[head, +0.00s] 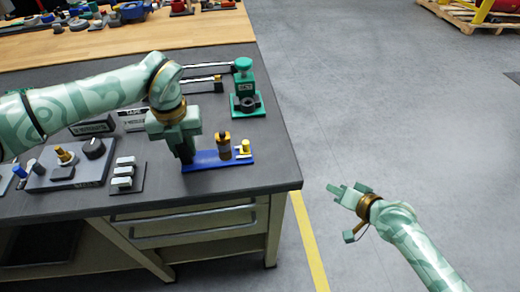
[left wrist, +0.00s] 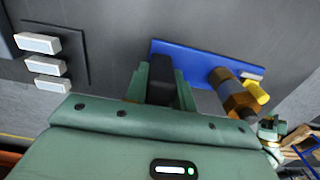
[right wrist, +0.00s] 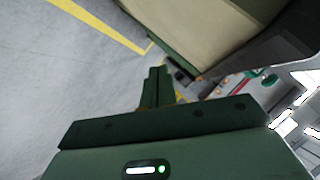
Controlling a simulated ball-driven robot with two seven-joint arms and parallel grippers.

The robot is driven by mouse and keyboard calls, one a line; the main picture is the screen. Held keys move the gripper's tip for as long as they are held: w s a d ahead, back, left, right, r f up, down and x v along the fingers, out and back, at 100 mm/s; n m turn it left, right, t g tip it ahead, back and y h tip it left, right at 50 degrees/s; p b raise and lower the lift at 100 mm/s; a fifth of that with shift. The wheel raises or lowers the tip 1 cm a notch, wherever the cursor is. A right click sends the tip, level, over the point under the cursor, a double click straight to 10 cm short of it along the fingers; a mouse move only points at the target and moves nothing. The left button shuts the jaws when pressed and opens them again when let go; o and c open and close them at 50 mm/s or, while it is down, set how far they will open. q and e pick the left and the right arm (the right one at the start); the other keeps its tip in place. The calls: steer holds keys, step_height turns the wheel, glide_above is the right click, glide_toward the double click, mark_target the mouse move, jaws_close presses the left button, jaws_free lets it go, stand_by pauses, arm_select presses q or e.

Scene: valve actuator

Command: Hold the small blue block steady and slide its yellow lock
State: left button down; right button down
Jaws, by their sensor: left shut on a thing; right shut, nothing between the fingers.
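The small blue block (head: 205,165) is a long, flat blue base on the grey table near its right edge. A brown and brass cylinder (head: 223,142) and a yellow lock (head: 244,147) stand on its right part. They also show in the left wrist view, the lock (left wrist: 257,92) beyond the cylinder (left wrist: 228,82). My left gripper (head: 186,152) points down over the block's left part and is shut on its dark upright piece (left wrist: 160,72). My right gripper (head: 348,192) is shut and empty, out over the floor to the right of the table. Its fingers touch each other in the right wrist view (right wrist: 157,90).
A green device (head: 245,90) stands behind the blue block. A panel with white switches (head: 123,175) and a grey box with a knob (head: 75,165) are to the left. The table's right edge lies between the block and my right gripper. The floor there is clear.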

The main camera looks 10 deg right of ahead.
arm_select(q)
steer(key=shift+s+f, duration=0.15)
steer(key=shift+f, duration=0.1)
arm_select(e)
steer(key=s+a+r+m+y, duration=0.1)
steer(key=a+r+m+y, duration=0.1)
steer(key=a+r, duration=0.3)
steer(key=s+a+r+m+y, duration=0.2)
steer(key=a+r+y, duration=0.2)
steer(key=r, duration=0.7)
steer(key=shift+s+a+r, duration=0.2)
steer(key=shift+s+a, duration=0.1)
steer(key=shift+a, duration=0.4)
arm_select(q)
steer(key=shift+f, duration=0.1)
arm_select(e)
glide_toward(248, 149)
steer(key=x, duration=0.5)
steer(key=shift+d+f, duration=0.15)
steer(key=shift+d, duration=0.05)
steer(key=shift+w+a, duration=0.55)
steer(key=shift+w, duration=0.05)
